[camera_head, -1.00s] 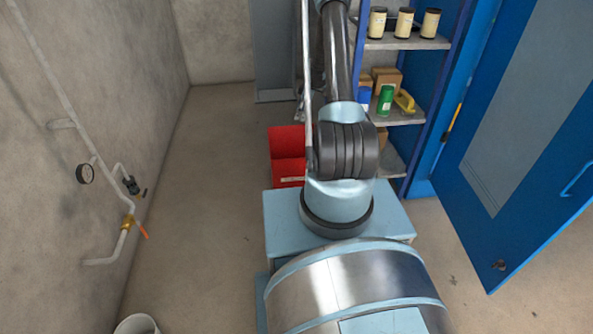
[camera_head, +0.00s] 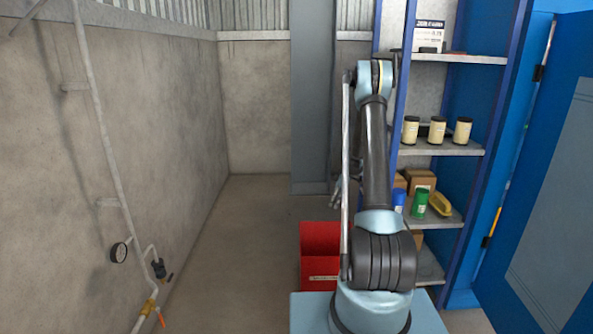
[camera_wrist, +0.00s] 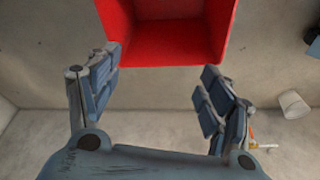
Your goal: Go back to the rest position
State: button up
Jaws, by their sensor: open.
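My gripper (camera_wrist: 158,85) is open and empty in the wrist view, its two fingers spread wide apart. In the head view my arm rises up the middle and folds over at the top. A bit of my gripper (camera_head: 337,192) shows behind the arm, mostly hidden. A red open bin (camera_head: 320,240) stands on the floor behind my arm, partly covered by it. In the wrist view the red bin (camera_wrist: 168,52) is beyond the fingertips, with nothing seen between the fingers.
A blue cabinet with shelves (camera_head: 460,58) stands close on the right, holding jars (camera_head: 411,130), a green can (camera_head: 419,203) and boxes. Its blue door (camera_head: 550,200) is open. The floor (camera_head: 240,260) between is clear.

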jog(key=s+a+r+m+h, duration=0.1)
jog(key=s+r+m, duration=0.2)
jog(key=s+r, duration=0.95)
jog(key=s+a+r+m, duration=0.2)
jog(key=s+r+m, duration=0.2)
jog(key=s+r, duration=0.85)
jog(key=s+r+m+t+h, duration=0.1)
jog(key=s+r+m, duration=0.15)
jog(key=s, duration=1.35)
jog(key=s+f+m+h, duration=0.1)
jog(key=s+f+m, duration=0.3)
jog(key=s, duration=0.9)
notch_tip(320, 180, down, 3)
jog(key=shift+s+d+r+m, duration=0.1)
jog(key=shift+s+d+m, duration=0.15)
jog(key=shift+s+m, duration=0.1)
jog(key=shift+w+f, duration=0.25)
jog(key=shift+w, duration=0.2)
